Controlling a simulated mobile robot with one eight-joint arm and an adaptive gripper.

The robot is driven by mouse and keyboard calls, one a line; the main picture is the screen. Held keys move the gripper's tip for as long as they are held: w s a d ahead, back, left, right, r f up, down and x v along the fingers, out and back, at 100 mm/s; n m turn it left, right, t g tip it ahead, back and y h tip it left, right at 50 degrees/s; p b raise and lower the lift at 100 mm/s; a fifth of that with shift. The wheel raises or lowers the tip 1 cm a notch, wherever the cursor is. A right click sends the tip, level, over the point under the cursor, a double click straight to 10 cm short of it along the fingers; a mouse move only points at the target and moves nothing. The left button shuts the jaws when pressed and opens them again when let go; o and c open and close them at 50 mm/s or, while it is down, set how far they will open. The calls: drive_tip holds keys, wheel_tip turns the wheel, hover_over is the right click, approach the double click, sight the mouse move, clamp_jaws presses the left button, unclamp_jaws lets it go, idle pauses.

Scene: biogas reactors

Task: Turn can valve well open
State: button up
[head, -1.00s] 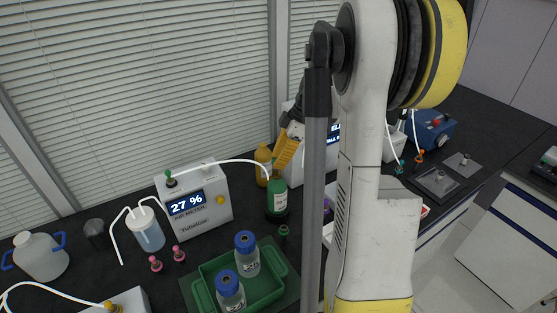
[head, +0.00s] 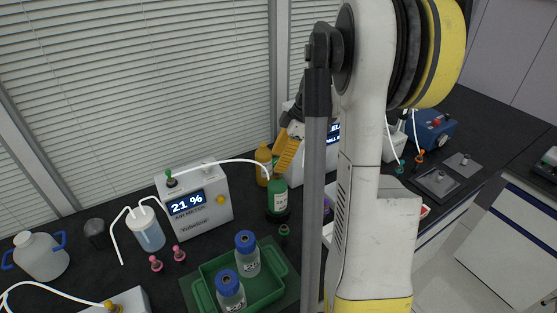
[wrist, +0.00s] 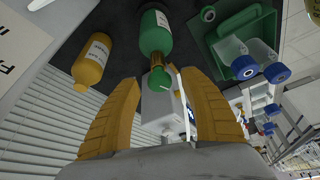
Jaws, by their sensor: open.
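The green can (head: 277,201) stands upright on the dark bench beside the air meter, and it also shows in the wrist view (wrist: 155,32). Its brass valve (wrist: 157,60) with a green knob (wrist: 160,79) sits on its top. My gripper (wrist: 159,76) is open, with one yellow finger on each side of the knob. Gaps show between the fingers and the knob in the wrist view. In the head view one yellow finger (head: 287,154) is seen close above the can, and the valve is mostly hidden. The air meter (head: 196,206) reads 21 %.
A yellow bottle (head: 263,164) stands right behind the can. A white tube (head: 227,163) runs from the meter to the can's top. A green tray (head: 205,296) with blue-capped bottles is in front. A small green-topped item (head: 284,231) stands near the can.

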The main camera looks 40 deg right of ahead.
drive_tip(key=v, duration=1.2)
drive_tip(key=a+f+m+h+b, duration=0.1)
drive_tip(key=a+m+b, duration=0.1)
drive_tip(key=a, duration=0.7)
drive_tip(key=a+f+m+h+b, duration=0.1)
drive_tip(key=a+f+m+b, duration=0.1)
drive_tip(key=a, duration=0.7)
drive_tip(key=s+a+f+m+t+b, duration=0.2)
drive_tip(key=s+a+f+m, duration=0.1)
drive_tip(key=a, duration=0.4)
drive_tip(key=s+a+f+m+t+h+b, duration=0.1)
drive_tip(key=s+a+f+m+t+b, duration=0.1)
drive_tip(key=s+a+f, duration=0.3)
drive_tip(key=a+m, duration=0.1)
drive_tip(key=a, duration=0.2)
drive_tip(key=shift+s+f, duration=0.35)
